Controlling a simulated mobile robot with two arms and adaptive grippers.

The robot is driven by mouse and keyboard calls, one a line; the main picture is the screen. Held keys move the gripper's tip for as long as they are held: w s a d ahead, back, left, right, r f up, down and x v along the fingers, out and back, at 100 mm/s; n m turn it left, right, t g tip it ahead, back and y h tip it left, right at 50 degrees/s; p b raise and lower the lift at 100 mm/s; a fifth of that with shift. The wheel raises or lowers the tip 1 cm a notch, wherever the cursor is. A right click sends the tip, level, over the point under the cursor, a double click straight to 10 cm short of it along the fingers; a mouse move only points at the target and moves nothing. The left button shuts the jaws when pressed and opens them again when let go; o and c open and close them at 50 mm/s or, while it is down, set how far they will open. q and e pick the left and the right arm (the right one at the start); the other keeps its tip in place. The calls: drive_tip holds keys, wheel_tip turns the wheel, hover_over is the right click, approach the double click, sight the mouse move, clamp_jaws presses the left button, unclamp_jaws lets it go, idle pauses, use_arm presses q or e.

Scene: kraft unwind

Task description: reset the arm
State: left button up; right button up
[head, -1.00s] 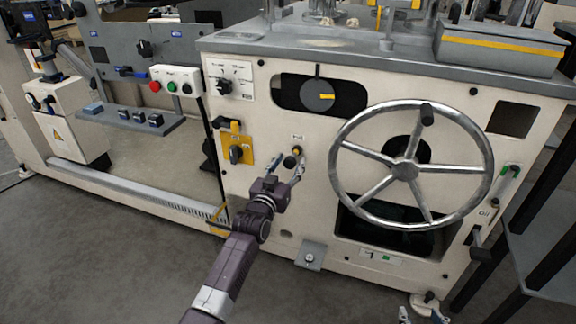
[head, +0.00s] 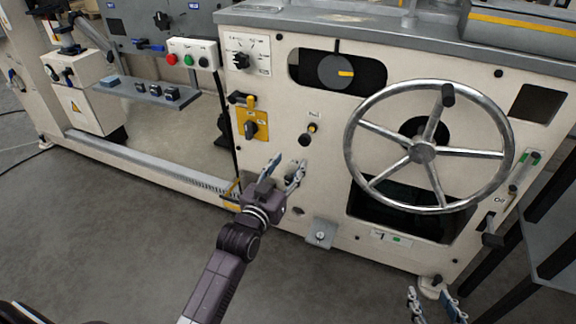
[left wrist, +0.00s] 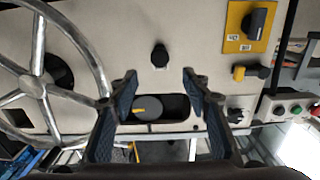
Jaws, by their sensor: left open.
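My left gripper (head: 283,172) is open and empty in front of the cream machine panel. In the head view it appears below and left of the black knob (head: 308,136), apart from it. In the left wrist view the open fingers (left wrist: 159,82) frame the space below the same dark knob (left wrist: 160,56), with nothing between the pads. My right gripper (head: 437,306) shows at the bottom right edge, its two fingers apart and nothing seen between them.
A large metal handwheel (head: 423,153) stands out right of the left gripper. A yellow-plated switch (head: 251,126) is to its upper left. A round dial (head: 337,72) sits above. A bracket (head: 320,235) juts out low. The grey floor in front is clear.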

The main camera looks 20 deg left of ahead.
idle(0.4)
